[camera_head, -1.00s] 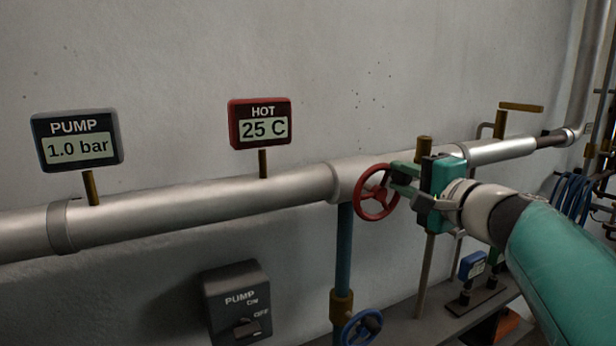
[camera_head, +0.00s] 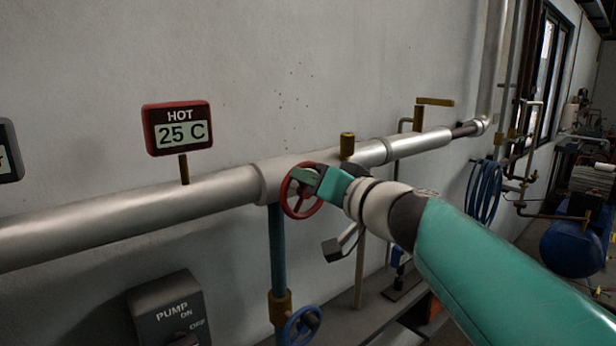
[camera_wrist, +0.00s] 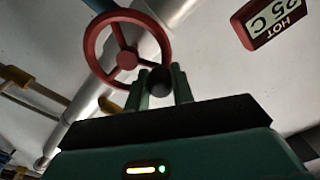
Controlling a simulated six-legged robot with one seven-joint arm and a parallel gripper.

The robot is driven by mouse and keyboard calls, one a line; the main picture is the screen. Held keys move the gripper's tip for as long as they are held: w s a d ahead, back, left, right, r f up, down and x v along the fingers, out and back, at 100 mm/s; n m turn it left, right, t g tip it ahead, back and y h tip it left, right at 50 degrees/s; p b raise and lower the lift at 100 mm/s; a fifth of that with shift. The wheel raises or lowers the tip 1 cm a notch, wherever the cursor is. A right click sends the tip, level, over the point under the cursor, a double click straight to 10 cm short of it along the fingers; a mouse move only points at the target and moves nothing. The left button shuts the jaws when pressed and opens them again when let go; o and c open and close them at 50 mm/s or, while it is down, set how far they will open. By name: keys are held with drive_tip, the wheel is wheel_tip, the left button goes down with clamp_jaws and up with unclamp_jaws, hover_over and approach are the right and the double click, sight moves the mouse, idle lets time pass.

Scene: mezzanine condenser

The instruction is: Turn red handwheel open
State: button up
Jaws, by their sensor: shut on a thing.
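The red handwheel (camera_head: 299,191) sits on the large silver pipe, below and right of the HOT display. My gripper (camera_head: 307,178) is at the wheel's upper right side, its green fingers over the rim. In the wrist view the red wheel (camera_wrist: 127,60) shows its spokes and hub, with a dark round knob (camera_wrist: 159,81) on its rim. My gripper (camera_wrist: 160,90) has a finger on each side of that knob and is shut on it. The contact itself is partly hidden by the fingers.
The HOT display (camera_head: 179,128) reads 25 C. A PUMP switch box (camera_head: 170,312) is at lower left. A blue handwheel (camera_head: 301,326) is below the red one. A yellow lever (camera_head: 435,102) stands farther right, beyond a brass fitting (camera_head: 347,145).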

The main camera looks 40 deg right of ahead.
drive_tip(key=shift+a+f+n, duration=0.2)
drive_tip(key=shift+a+n, duration=0.1)
drive_tip(key=shift+n, duration=0.6)
drive_tip(key=shift+a+f+n, duration=0.2)
drive_tip(key=shift+a+n, duration=0.1)
drive_tip(key=shift+n, duration=0.6)
drive_tip(key=o, duration=1)
drive_tip(key=s, duration=1.3)
drive_tip(key=shift+s+d, duration=0.25)
drive_tip(key=shift+s, duration=0.15)
